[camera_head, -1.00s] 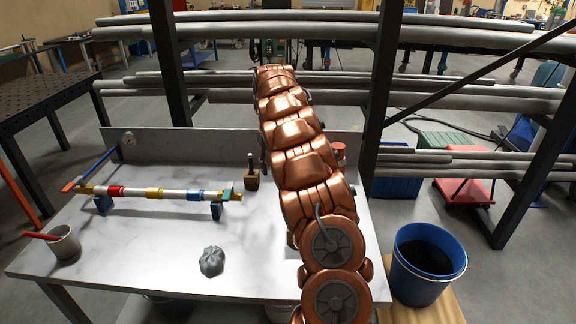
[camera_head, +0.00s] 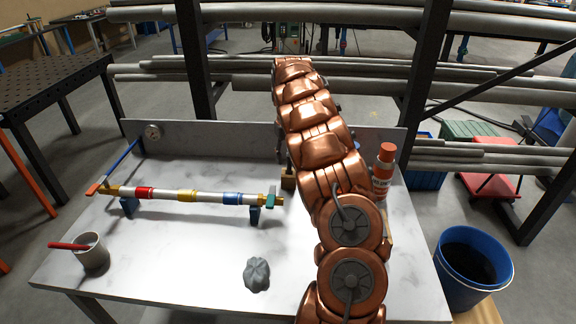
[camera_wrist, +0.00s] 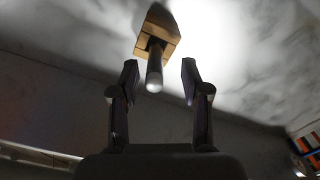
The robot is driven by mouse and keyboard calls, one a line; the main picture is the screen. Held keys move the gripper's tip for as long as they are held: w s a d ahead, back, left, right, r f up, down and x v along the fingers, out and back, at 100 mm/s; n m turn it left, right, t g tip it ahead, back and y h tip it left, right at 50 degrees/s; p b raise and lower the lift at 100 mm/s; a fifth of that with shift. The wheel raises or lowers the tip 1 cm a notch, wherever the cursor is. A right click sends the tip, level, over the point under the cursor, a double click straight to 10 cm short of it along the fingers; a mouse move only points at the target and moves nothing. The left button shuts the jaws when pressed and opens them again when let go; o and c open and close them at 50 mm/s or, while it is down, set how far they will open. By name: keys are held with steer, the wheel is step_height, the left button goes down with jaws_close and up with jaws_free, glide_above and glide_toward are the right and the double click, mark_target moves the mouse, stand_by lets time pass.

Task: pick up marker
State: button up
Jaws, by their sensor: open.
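A dark rod (camera_wrist: 154,68), which looks like the marker, stands in a small wooden block (camera_wrist: 160,38) in the wrist view. Its rounded end points towards the wrist camera. My gripper (camera_wrist: 160,72) is open, with one finger on each side of the rod's end and gaps on both sides; I cannot tell how deep the rod is between them. In the head view the wooden block (camera_head: 288,181) shows partly behind my copper arm, which hides the rod and the gripper. A red stick (camera_head: 68,246) leans in a grey cup (camera_head: 94,256) at the left.
The white table (camera_head: 190,250) has a low back panel (camera_head: 225,143). A striped rod on blue supports (camera_head: 190,195) lies at left. A grey lump (camera_head: 257,274) sits in front. A bottle with an orange cap (camera_head: 383,172) stands right of my arm.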

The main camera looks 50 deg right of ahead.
mark_target(289, 166)
steer(key=shift+s+d+f+p, duration=0.15)
steer(key=shift+f+p, duration=0.15)
steer(key=shift+p, duration=0.05)
steer(key=shift+d+f+p, duration=0.1)
steer(key=shift+f+p, duration=0.8)
steer(key=shift+f, duration=1.2)
jaws_close()
